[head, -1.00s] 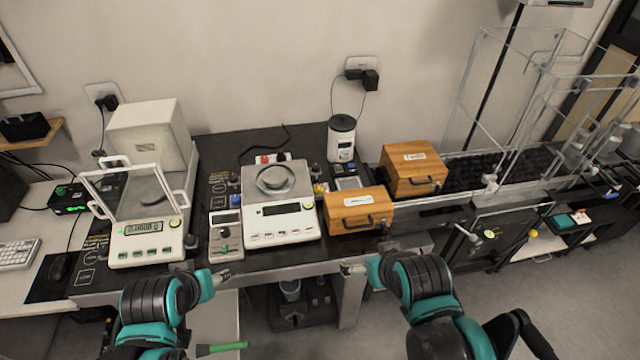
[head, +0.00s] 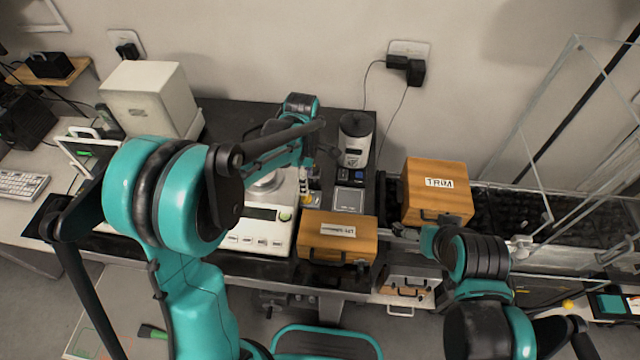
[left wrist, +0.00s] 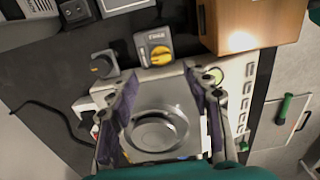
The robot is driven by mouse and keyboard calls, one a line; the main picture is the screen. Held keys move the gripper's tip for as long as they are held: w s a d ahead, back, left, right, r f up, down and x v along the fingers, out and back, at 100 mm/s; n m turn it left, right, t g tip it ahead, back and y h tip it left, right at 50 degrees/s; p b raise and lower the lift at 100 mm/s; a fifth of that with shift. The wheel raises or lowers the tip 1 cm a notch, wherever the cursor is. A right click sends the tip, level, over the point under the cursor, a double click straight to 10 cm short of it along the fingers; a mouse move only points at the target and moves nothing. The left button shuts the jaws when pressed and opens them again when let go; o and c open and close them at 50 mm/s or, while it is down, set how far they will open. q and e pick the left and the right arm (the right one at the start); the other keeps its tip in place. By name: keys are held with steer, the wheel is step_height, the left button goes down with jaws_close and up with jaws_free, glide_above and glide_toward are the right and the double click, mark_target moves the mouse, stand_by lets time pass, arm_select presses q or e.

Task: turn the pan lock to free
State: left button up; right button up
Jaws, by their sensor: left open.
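In the left wrist view, a yellow dial (left wrist: 154,47) with a dark label plate sits beside the balance, above the round steel pan (left wrist: 158,130); I take it to be the pan lock. The label is too small to read. A dark grey knob (left wrist: 103,65) stands left of it. My left gripper (left wrist: 160,75) is open and empty, its fingers spread over the pan, tips short of the dial. In the head view my left arm covers part of the white balance (head: 262,214). My right gripper (head: 402,232) is near the wooden boxes; its jaws are too small to judge.
Wooden boxes stand to the right, one in front (head: 337,238) and one behind (head: 437,190). A white draft-shield unit (head: 150,98) is at the left. Clear glass panels rise at the right.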

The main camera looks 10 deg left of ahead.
mark_target(306, 198)
arm_select(q)
step_height(306, 198, down, 7)
steer(key=shift+s+a+f+b, duration=0.1)
steer(key=shift+a+f+b, duration=0.1)
steer(key=shift+b, duration=1.05)
steer(key=shift+d, duration=0.1)
jaws_close()
